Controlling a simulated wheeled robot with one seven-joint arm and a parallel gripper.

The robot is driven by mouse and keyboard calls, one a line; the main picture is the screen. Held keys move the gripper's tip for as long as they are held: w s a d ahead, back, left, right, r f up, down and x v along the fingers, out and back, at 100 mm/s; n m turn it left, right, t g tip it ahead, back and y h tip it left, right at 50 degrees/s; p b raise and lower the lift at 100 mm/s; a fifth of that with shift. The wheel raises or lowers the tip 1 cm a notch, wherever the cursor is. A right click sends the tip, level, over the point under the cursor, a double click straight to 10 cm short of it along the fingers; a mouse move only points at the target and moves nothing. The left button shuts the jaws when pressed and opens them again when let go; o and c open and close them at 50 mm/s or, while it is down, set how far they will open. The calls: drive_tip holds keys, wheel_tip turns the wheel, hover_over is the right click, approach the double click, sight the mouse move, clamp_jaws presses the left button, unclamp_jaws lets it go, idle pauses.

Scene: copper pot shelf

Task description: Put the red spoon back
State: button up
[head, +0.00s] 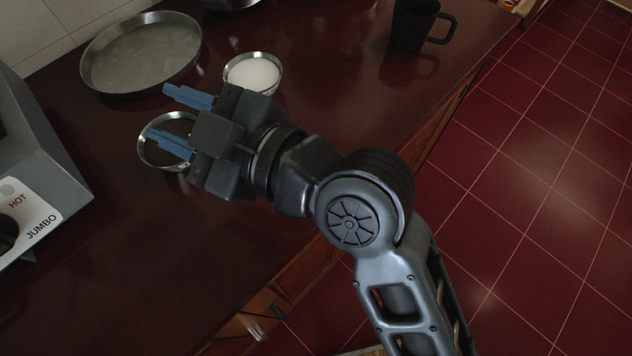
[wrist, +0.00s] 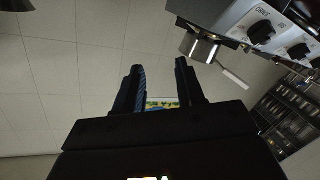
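I see no red spoon in either view. My gripper (head: 159,111) reaches over the dark red counter (head: 330,100) in the head view, with its two blue fingers spread apart. In the wrist view my gripper (wrist: 159,70) is also open, with nothing between the fingertips. A small metal bowl with dark contents (head: 150,156) lies beneath the lower finger in the head view and is partly hidden by it. A small bowl of white contents (head: 253,72) stands just beyond the gripper.
A wide round metal pan (head: 140,52) is at the back left. A black mug (head: 414,26) stands near the counter's right edge. A grey machine (head: 40,160) with a "JUMBO" label is at the left. The wrist view shows a machine with knobs (wrist: 262,30) and tiled wall.

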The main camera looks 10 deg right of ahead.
drive_tip(key=s+d+f+m+t+h, duration=0.1)
drive_tip(key=d+f+m, duration=0.1)
drive_tip(key=s+d+f+m+t+h, duration=0.1)
drive_tip(key=d+f+m+h, duration=0.1)
drive_tip(key=d+m, duration=0.1)
drive_tip(key=s+d+f+m+t+h, duration=0.1)
drive_tip(key=s+d+f+m, duration=0.1)
drive_tip(key=d, duration=0.1)
drive_tip(key=shift+d+f+m+h, duration=0.15)
drive_tip(key=shift+f+m+h, duration=0.15)
drive_tip(key=shift+m+h, duration=0.1)
drive_tip(key=s+d+f+m+h, duration=0.3)
drive_tip(key=s+d+m+h, duration=0.4)
drive_tip(key=s+d, duration=1.4)
drive_tip(key=shift+s+d+m+t+h, duration=0.35)
drive_tip(key=shift+s+h, duration=0.25)
drive_tip(key=shift+s, duration=0.65)
